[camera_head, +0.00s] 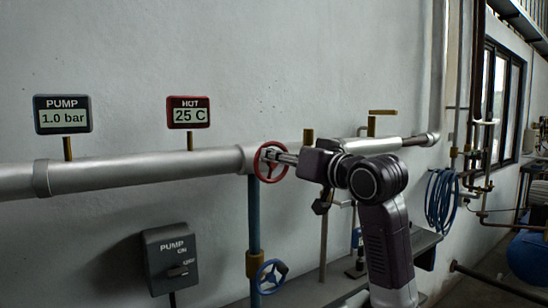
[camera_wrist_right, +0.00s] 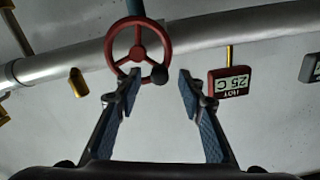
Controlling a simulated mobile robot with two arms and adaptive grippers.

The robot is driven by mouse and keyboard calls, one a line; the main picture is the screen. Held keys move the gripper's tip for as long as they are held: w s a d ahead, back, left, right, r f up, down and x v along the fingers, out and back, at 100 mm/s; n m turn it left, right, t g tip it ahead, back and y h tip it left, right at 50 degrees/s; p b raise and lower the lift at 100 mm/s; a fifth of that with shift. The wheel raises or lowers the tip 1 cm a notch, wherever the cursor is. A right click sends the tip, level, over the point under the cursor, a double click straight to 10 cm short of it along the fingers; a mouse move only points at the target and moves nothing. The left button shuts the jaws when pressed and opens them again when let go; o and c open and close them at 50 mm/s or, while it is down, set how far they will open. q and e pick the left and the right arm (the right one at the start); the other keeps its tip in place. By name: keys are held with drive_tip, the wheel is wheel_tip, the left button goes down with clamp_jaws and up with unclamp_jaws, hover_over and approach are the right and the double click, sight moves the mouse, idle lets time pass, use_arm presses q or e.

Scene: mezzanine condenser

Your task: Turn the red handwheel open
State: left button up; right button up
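The red handwheel (camera_head: 264,172) is mounted on the grey pipe in the middle of the head view. In the right wrist view the red handwheel (camera_wrist_right: 168,43) shows its spokes and a dark knob (camera_wrist_right: 159,75) on its rim. My right gripper (camera_head: 274,155) is at the upper part of the wheel in the head view. In the right wrist view my right gripper (camera_wrist_right: 159,81) is open, with the knob between its fingertips. One finger overlaps the rim in that view; I cannot tell whether it touches. My left gripper is not in view.
A PUMP gauge (camera_head: 62,115) reads 1.0 bar and a HOT gauge (camera_head: 188,112) reads 25 C. A grey pump switch box (camera_head: 170,258) is on the wall. A blue handwheel (camera_head: 272,276) sits below the red one. A shelf (camera_head: 425,243) runs behind my right arm.

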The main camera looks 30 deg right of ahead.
drive_tip(key=s, duration=0.9)
drive_tip(key=shift+d, duration=0.35)
